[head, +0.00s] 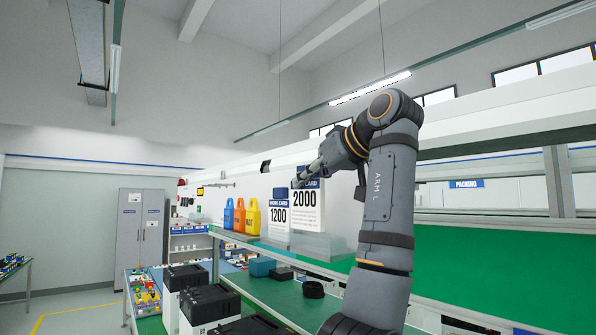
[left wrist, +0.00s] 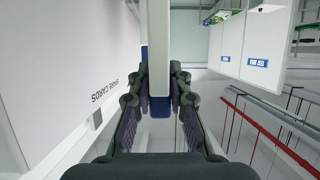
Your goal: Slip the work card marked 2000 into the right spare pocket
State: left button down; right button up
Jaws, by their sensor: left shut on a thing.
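The work card marked 2000 (head: 308,212), white with a blue top band, is upright in the head view. My left gripper (head: 306,178) is shut on its blue top edge. In the left wrist view the card shows nearly edge-on as a pale strip (left wrist: 159,50) between the fingers of my left gripper (left wrist: 159,105). A clear pocket (head: 322,246) is below and behind the card's lower end. I cannot tell whether the card's bottom edge is inside it. The work card marked 1200 (head: 279,217) is upright just left. My right gripper is not in view.
The left wrist view shows a white panel lettered SPARE CARDS (left wrist: 60,70).

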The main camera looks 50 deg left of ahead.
pick_arm(q)
jog(key=shift+w+d+r+p, duration=0.15)
jog(key=shift+w+p, duration=0.4)
jog(key=shift+w, duration=0.3)
jog(key=shift+w+p, duration=0.3)
jog(key=shift+w, duration=0.15)
jog(key=shift+f+b, duration=1.75)
jog(key=shift+f, duration=0.3)
jog(key=shift+s, duration=0.1)
jog(key=c, duration=1.2)
grip_release()
